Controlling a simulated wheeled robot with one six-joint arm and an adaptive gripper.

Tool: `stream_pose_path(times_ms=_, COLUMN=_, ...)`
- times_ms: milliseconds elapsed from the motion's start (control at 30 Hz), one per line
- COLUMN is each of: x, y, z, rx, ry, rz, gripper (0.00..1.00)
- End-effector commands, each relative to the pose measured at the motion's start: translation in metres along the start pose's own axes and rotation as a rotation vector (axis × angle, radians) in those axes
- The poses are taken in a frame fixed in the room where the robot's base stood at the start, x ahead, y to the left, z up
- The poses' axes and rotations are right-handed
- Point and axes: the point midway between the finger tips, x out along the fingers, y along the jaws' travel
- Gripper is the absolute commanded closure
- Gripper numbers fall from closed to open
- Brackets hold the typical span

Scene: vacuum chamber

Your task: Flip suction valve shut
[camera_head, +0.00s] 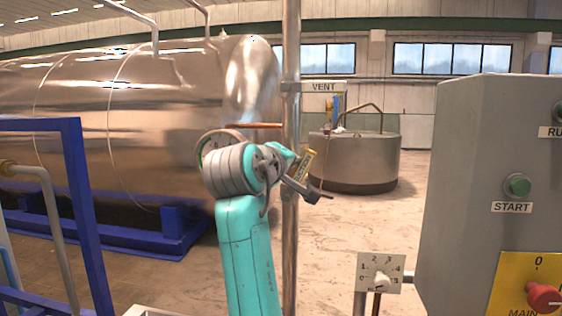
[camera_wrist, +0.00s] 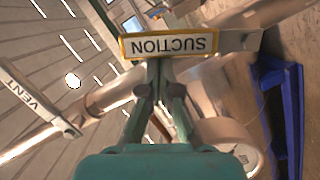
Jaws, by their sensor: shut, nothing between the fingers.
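The yellow-edged SUCTION tag (camera_wrist: 170,45) is upside down across the upper middle of the wrist view. In the head view a small tilted yellow-edged piece (camera_head: 305,165), its lettering too small to read, shows beside the steel standpipe (camera_head: 291,95). My gripper (camera_wrist: 159,66) is shut and empty, its fingertips at the tag's lower edge in the wrist view; I cannot tell whether they touch. In the head view my gripper (camera_head: 318,196) is just right of the standpipe, below the yellow-edged piece. The valve body and its lever position are not clear.
A large steel vessel (camera_head: 130,110) fills the left. A grey control box (camera_head: 470,160) and a dial plate (camera_head: 380,272) stand at right. Open floor lies behind.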

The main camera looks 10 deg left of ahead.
Motion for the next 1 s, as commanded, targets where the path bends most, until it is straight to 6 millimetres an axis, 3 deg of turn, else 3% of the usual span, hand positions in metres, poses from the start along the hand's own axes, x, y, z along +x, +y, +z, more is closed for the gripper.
stream_pose_path(times_ms=467, x=0.011, y=0.006, z=0.042, rx=0.439, ry=-0.003, rz=-0.109, gripper=1.0)
stream_pose_path(times_ms=1000, x=0.021, y=-0.009, z=0.082, rx=0.898, ry=-0.003, rz=-0.224, gripper=1.0)
